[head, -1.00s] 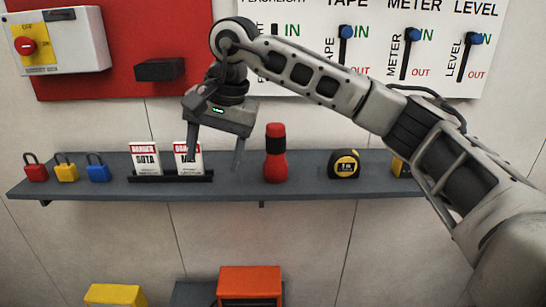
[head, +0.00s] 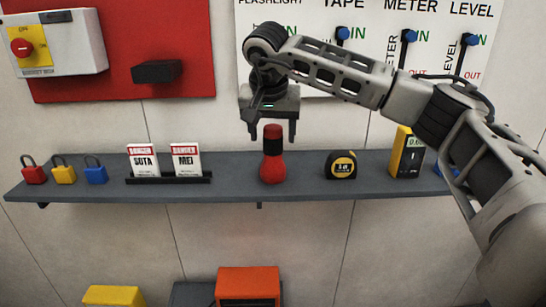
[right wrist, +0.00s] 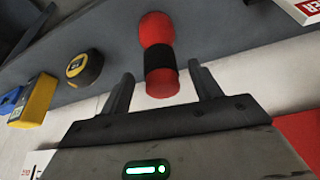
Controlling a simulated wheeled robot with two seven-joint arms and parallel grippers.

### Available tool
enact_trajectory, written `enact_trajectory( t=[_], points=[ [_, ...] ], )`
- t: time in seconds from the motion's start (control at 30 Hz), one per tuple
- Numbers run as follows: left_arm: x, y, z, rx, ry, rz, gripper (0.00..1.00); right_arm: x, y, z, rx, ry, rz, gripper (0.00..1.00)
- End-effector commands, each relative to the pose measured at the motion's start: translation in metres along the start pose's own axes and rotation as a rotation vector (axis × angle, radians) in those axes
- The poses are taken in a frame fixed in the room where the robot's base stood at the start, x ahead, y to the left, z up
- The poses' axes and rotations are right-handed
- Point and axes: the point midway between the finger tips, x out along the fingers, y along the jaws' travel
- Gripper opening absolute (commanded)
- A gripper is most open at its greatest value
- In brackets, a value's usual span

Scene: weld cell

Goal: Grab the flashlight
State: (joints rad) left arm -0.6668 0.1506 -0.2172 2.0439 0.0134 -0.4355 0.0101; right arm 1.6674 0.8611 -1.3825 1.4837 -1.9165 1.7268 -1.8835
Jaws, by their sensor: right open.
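The flashlight (head: 272,165) stands upright on the grey shelf (head: 240,190). It is red with a black band near its upper end. My right gripper (head: 272,138) is open above it, fingers pointing down, one on each side of the flashlight's top. In the right wrist view the flashlight (right wrist: 156,30) lies between the two open fingers (right wrist: 160,90), with gaps on both sides. My left gripper is in neither view.
Left of the flashlight are two danger tags (head: 165,160) in a black holder and several padlocks (head: 64,174). To its right are a tape measure (head: 341,165) and a yellow meter (head: 406,153). A label board (head: 300,18) is on the wall behind.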

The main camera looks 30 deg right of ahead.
Motion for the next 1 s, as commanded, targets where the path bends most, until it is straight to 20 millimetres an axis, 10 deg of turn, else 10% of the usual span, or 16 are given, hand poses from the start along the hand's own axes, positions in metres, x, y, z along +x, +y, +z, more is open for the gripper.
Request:
enact_trajectory(
  t=[0.67,0.87,1.0],
  points=[
    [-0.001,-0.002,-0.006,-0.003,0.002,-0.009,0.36,0.052,0.000,-0.005,0.001,-0.001,0.000,0.63],
    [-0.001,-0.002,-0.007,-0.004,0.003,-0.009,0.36,0.052,0.000,-0.004,0.000,-0.001,0.000,0.08],
    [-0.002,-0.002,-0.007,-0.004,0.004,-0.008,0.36,0.051,0.000,-0.005,0.001,0.000,-0.001,0.08]
  ],
)
